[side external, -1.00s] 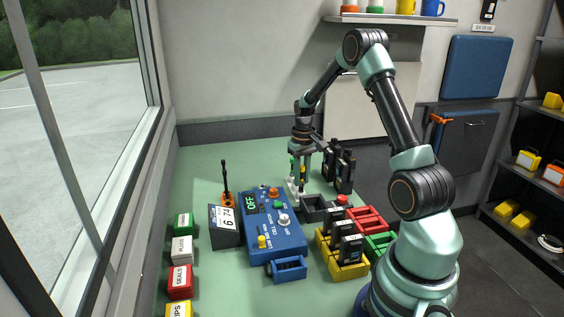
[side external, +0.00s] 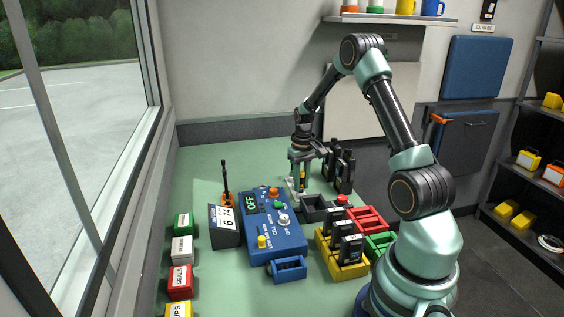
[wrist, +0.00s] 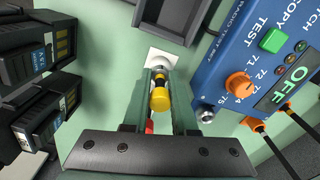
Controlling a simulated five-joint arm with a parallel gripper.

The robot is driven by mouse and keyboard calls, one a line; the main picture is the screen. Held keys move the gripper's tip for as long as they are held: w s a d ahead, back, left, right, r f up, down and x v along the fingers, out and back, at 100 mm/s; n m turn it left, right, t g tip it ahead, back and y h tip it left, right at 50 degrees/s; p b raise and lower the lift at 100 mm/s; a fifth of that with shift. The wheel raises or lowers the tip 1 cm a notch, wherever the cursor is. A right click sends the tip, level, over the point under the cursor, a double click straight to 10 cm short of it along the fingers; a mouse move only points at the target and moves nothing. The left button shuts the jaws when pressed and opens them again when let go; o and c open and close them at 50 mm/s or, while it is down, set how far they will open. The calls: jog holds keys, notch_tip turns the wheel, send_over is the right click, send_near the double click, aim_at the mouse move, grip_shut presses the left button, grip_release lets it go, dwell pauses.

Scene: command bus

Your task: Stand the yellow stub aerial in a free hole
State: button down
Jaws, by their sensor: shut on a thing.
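The yellow stub aerial (wrist: 160,97), with a dark band, is between the two fingers of my gripper (wrist: 160,90) in the wrist view. My gripper is shut on it. In the side view my gripper (side external: 301,182) is low over the white aerial stand (side external: 293,191) at the back of the green table. A corner of the white stand (wrist: 165,57) shows just past the fingertips in the wrist view. Its holes are mostly hidden by the fingers and aerial, so I cannot tell whether the aerial's foot is in one. A small red piece (wrist: 149,127) shows beside the left finger.
Black radios (side external: 344,170) stand close on the right. A dark grey tray (side external: 314,212) lies in front. The blue test set (side external: 275,225) is front left, and an orange-based unit with a tall black aerial (side external: 226,185) is farther left.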

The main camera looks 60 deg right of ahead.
aim_at(302, 172)
jog(key=shift+f, duration=0.3)
jog(key=shift+c, duration=1.5)
grip_release()
jog(key=shift+r, duration=3.55)
jog(key=shift+a, duration=0.1)
jog(key=s+a+r+n+t, duration=0.2)
jog(key=a+r, duration=0.6)
jog(key=a, duration=0.3)
jog(key=s+a+r+n+t, duration=0.1)
jog(key=a+r+n+t, duration=0.1)
jog(key=a+r, duration=0.7)
jog(key=s+a+f+n+t, duration=0.1)
jog(key=s+a+n, duration=0.1)
jog(key=s+a, duration=0.3)
jog(key=a, duration=0.3)
jog(key=shift+a+f, duration=0.3)
jog(key=shift+a, duration=0.1)
